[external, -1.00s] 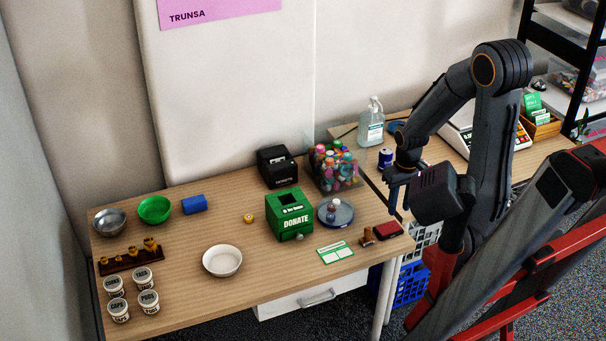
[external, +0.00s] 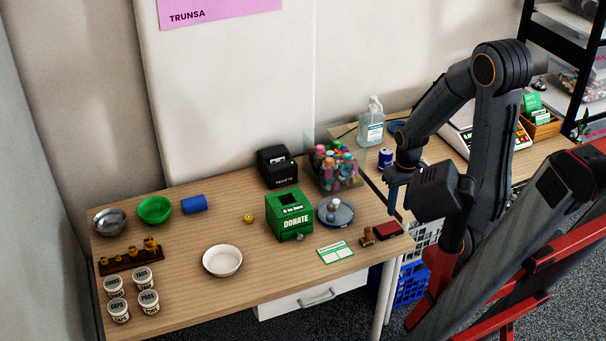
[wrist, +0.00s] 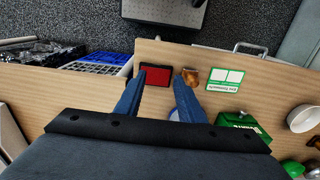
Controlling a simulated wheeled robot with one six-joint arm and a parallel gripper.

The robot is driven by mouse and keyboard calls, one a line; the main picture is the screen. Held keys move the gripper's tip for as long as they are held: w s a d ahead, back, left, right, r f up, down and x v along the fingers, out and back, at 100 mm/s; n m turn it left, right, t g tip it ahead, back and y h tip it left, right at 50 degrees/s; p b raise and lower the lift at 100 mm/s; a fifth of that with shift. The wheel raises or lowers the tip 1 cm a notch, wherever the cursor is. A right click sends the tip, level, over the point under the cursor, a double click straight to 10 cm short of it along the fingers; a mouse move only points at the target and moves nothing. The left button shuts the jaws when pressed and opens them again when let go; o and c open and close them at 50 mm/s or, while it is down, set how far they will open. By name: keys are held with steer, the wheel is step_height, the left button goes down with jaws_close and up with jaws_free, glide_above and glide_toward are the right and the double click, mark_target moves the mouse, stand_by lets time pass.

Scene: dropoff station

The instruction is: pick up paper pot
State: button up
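Several small pale lidded tubs (external: 131,292) with dark printed labels stand upright at the front left of the table in the external view. One label looks like "TABS" and another "CAPS"; I cannot read "paper" on any, so I cannot tell which object is the paper pot. My gripper (external: 399,205) is far to their right, above the table's right end. In the wrist view my gripper (wrist: 158,80) has its two blue fingers spread apart with nothing held between them. The tubs are not in the wrist view.
Below my gripper lie a red ink pad (external: 389,229) and a brown stamp (external: 367,237). A green card (external: 335,252), green donation box (external: 289,215), blue-rimmed dish (external: 336,213) and white bowl (external: 222,260) lie leftward. Bare wood surrounds the white bowl.

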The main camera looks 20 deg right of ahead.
steer(key=o, duration=0.7)
steer(key=shift+c, duration=0.2)
steer(key=shift+r, duration=0.1)
